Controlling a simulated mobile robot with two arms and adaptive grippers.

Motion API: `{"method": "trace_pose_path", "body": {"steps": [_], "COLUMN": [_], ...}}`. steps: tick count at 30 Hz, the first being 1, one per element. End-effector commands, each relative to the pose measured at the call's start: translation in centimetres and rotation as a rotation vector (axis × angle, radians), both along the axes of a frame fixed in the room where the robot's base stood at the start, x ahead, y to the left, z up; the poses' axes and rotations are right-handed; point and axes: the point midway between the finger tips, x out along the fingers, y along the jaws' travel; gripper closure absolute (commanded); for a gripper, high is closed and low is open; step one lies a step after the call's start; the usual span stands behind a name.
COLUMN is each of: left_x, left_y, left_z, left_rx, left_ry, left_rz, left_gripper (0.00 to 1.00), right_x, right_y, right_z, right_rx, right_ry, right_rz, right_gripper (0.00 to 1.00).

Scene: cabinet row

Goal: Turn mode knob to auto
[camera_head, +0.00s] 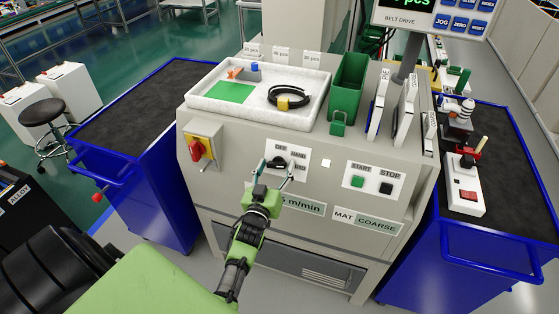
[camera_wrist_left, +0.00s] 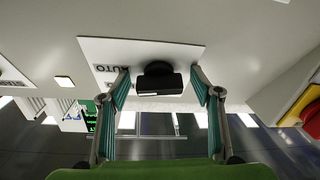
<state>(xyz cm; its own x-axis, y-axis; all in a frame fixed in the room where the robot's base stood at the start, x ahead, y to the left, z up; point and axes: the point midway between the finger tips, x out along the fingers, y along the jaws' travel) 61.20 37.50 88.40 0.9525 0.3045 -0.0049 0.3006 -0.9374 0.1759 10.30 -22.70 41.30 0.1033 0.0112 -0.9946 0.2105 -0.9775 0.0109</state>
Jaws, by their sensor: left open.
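The mode knob (camera_head: 276,162) is black and sits on a white plate (camera_head: 301,157) on the grey machine front. The plate's labels read OFF and HAND, and a third, partly hidden by a finger, ends in TO. In the left wrist view the knob (camera_wrist_left: 160,80) lies between my two fingers, and AUTO shows upside down to its left. My left gripper (camera_head: 276,169) is open, with one finger on each side of the knob (camera_wrist_left: 160,73). A gap shows on both sides. Which label the knob points at is unclear. My right gripper is not in view.
A red and yellow switch (camera_head: 197,148) is left of the plate. Green START (camera_head: 358,181) and black STOP (camera_head: 386,188) buttons are to its right. A white tray (camera_head: 205,105) and a green bin (camera_head: 348,86) stand on top. Blue carts (camera_head: 163,205) flank the machine.

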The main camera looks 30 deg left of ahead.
Motion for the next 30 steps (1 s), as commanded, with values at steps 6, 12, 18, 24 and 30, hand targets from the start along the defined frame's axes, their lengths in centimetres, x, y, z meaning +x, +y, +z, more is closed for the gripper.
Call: {"method": "trace_pose_path", "body": {"steps": [6,12,18,24,30], "left_x": [0.0,0.0,0.0,0.0,0.0], "left_y": [0.0,0.0,0.1,0.2,0.1], "left_z": [0.0,0.0,0.0,0.0,-0.1], "left_rx": [0.000,0.000,0.041,0.163,0.187], "left_ry": [0.001,0.000,0.011,0.041,0.046], "left_rz": [0.000,0.000,-0.018,-0.070,-0.080], "left_gripper": [0.42,0.80,0.80,0.80,0.80], "right_x": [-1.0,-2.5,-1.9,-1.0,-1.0], "right_y": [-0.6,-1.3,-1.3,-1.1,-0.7], "right_z": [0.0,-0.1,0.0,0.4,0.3], "right_rx": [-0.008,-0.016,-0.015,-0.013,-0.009], "right_ry": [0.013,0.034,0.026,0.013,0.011], "right_rz": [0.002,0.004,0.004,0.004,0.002], "right_gripper": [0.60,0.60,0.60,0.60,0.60]}}
